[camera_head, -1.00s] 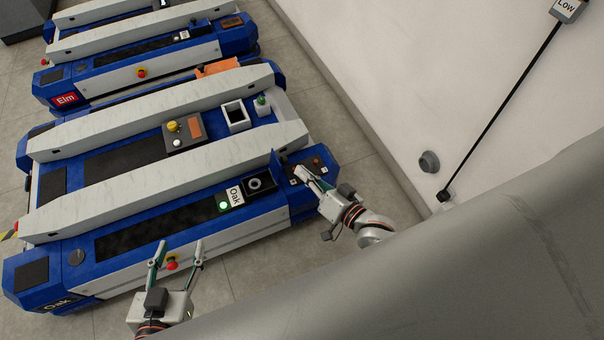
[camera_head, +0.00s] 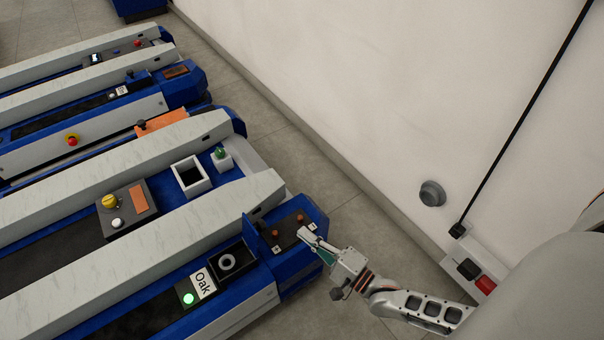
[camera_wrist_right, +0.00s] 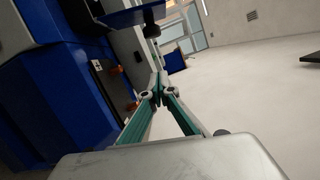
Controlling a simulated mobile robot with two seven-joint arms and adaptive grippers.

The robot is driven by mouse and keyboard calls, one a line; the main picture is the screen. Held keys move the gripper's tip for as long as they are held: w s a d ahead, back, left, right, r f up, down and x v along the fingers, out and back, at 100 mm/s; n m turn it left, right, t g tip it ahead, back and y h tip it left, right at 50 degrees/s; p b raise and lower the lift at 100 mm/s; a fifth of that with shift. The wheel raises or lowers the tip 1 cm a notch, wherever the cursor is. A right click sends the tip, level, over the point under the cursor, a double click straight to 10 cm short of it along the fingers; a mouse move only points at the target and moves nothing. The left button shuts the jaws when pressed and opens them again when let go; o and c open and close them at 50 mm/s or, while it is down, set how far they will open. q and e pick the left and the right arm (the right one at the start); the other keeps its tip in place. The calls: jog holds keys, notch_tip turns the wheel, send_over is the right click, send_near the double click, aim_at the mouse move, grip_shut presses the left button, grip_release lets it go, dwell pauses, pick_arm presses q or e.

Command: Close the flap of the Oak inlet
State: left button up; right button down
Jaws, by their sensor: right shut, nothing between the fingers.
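The Oak inlet (camera_head: 227,262) is a dark square box with a grey ring inside, on the near Oak cart beside the white "Oak" label (camera_head: 202,283). Its blue flap (camera_head: 251,232) stands up at the box's right side, so the inlet is open from above. My right gripper (camera_head: 303,234) is shut and empty, over the cart's blue end panel, to the right of the flap and apart from it in the picture. In the wrist view its fingertips (camera_wrist_right: 157,88) meet beside the blue cart body. My left gripper is out of view.
A green-lit button (camera_head: 188,298) sits left of the label. Copper-coloured knobs (camera_head: 277,250) are on the end panel near my fingertips. A wall (camera_head: 350,90) with a round grey fitting (camera_head: 432,193) stands at right. Bare floor (camera_head: 350,215) lies between cart and wall.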

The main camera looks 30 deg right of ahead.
aim_at(257, 233)
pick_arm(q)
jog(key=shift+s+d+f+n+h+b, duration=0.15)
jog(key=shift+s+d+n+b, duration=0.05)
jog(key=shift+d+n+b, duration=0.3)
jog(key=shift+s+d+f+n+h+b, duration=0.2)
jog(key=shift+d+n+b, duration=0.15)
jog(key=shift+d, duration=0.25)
pick_arm(e)
jog(key=w+a, duration=0.6)
jog(key=shift+w+r, duration=0.4)
